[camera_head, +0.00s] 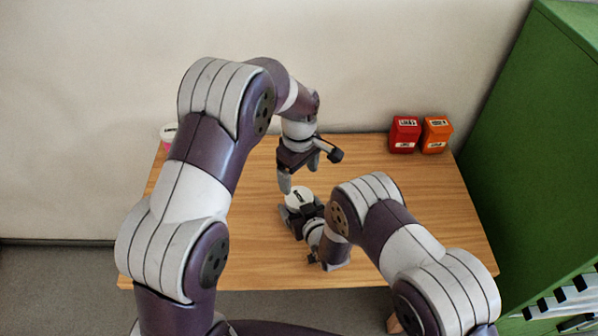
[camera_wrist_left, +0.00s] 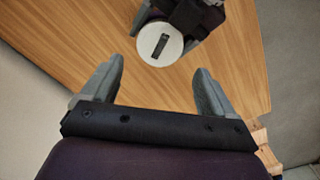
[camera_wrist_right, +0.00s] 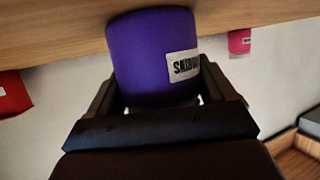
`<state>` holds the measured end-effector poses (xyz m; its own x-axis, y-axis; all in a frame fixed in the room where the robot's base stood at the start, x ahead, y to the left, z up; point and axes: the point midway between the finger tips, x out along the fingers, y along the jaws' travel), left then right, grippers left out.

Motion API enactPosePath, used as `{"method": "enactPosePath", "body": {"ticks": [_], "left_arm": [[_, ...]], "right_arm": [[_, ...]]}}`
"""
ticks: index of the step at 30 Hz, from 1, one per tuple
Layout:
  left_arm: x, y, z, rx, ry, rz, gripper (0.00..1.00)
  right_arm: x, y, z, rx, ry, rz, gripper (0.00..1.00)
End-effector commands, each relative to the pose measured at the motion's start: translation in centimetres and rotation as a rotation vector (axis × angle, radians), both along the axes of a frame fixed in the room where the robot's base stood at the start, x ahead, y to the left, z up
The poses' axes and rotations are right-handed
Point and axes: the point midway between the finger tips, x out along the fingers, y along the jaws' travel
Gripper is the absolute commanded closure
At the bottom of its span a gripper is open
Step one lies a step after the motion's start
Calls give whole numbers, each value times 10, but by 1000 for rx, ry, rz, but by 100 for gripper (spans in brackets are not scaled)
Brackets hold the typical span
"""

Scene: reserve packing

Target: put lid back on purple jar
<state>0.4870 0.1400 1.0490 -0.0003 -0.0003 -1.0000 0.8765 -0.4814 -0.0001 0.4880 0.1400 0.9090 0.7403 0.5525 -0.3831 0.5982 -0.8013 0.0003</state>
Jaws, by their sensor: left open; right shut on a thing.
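The purple jar (camera_wrist_right: 145,55) fills the middle of the right wrist view, with a white label on its side. My right gripper (camera_head: 300,212) is shut on its sides at the table. A round white lid (camera_wrist_left: 160,44) with a dark mark shows over the jar's place in the left wrist view, and in the head view (camera_head: 298,196). It appears to lie on the jar's top; I cannot tell whether it is fully seated. My left gripper (camera_head: 302,173) is open and empty above the lid, apart from it. The jar's body is hidden in the head view.
A pink jar (camera_wrist_right: 240,42) with a white lid (camera_head: 168,132) stands at the table's back left. A red box (camera_head: 404,135) and an orange box (camera_head: 436,135) stand at the back right. A green cabinet (camera_head: 535,130) is right of the table. The table's right part (camera_head: 450,215) is clear.

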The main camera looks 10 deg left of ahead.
Motion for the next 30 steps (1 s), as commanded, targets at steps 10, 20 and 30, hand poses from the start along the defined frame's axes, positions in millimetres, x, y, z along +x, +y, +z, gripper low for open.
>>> {"method": "enactPosePath", "body": {"ticks": [10,20,30], "left_arm": [[-1,0,-28,1,3,-2,12],[0,0,-74,1,0,-3,12],[0,0,-80,0,-1,-3,12]], "right_arm": [[0,0,0,1,-1,0,100],[0,0,1,1,-1,0,100],[0,0,1,1,-1,0,100]]}}
